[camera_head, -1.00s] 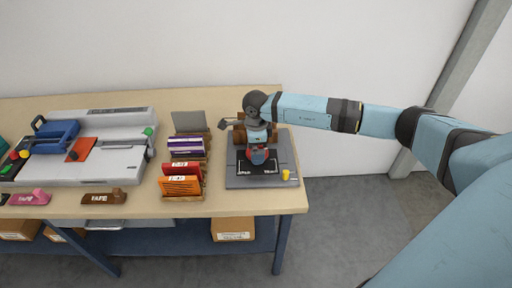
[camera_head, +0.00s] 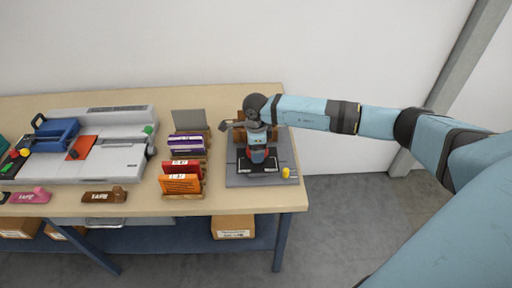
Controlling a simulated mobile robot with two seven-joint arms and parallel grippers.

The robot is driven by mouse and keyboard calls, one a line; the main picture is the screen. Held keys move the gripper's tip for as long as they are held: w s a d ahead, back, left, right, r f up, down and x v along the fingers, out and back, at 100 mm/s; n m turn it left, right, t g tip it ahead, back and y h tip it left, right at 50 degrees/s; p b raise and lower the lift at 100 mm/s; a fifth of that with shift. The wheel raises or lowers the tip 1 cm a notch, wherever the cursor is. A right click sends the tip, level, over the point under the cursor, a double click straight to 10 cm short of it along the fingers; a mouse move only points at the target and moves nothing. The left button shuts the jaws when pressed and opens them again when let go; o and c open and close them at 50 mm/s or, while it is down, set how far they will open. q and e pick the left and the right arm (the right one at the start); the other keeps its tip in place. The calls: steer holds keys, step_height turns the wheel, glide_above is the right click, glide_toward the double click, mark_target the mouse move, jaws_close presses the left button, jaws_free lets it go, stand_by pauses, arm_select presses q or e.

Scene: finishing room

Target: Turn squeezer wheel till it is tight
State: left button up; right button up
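The squeezer, a small press, stands on a dark grey base (camera_head: 232,179) at the right end of the table. Its brown wooden parts (camera_head: 241,132) show behind my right arm. My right gripper (camera_head: 259,160) points down over the middle of the base, at the press. The wheel is mostly hidden behind my wrist and gripper, and I cannot tell whether the fingers are closed on it. A black plate with white marks (camera_head: 258,168) lies under the gripper. My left gripper is not in view.
A yellow knob (camera_head: 286,172) sits at the base's front right. Racks of orange and red booklets (camera_head: 180,183) and purple booklets (camera_head: 187,144) stand just left. The table's right edge is close to the base.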

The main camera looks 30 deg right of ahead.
stand_by(0.9)
steer(key=o, duration=0.8)
steer(key=shift+o, duration=0.2)
steer(key=shift+r, duration=0.1)
step_height(320, 180, up, 14)
steer(key=b, duration=0.2)
